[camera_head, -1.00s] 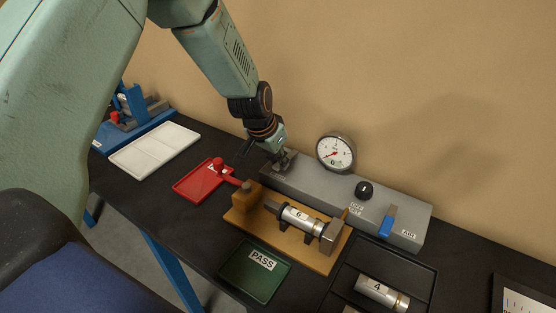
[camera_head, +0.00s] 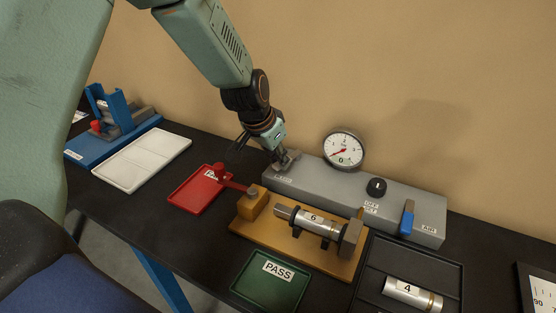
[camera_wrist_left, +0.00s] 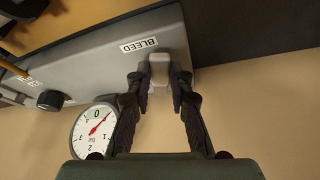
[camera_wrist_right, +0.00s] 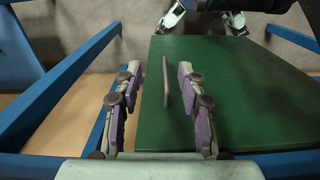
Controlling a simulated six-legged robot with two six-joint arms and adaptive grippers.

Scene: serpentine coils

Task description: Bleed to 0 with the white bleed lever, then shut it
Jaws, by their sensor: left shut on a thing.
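The white bleed lever (camera_wrist_left: 160,70) stands at the BLEED label (camera_wrist_left: 139,45) on the grey air panel (camera_head: 325,182). My left gripper (camera_wrist_left: 160,88) is shut on the lever, one finger on each side; in the head view the gripper (camera_head: 283,160) hides most of it. The round gauge (camera_head: 344,150) stands behind the panel and shows upside down in the left wrist view (camera_wrist_left: 95,130). Its red needle points to the lower left in the head view, at the low end; the exact reading is too small to tell. My right gripper (camera_wrist_right: 158,85) is open and empty.
A black knob (camera_head: 376,187) and a blue-handled lever (camera_head: 407,218) sit further right on the panel. In front are an orange fixture (camera_head: 245,232) with cylinder 6, a red tray (camera_head: 190,198) and a green PASS tray (camera_head: 262,292). The wall is close behind.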

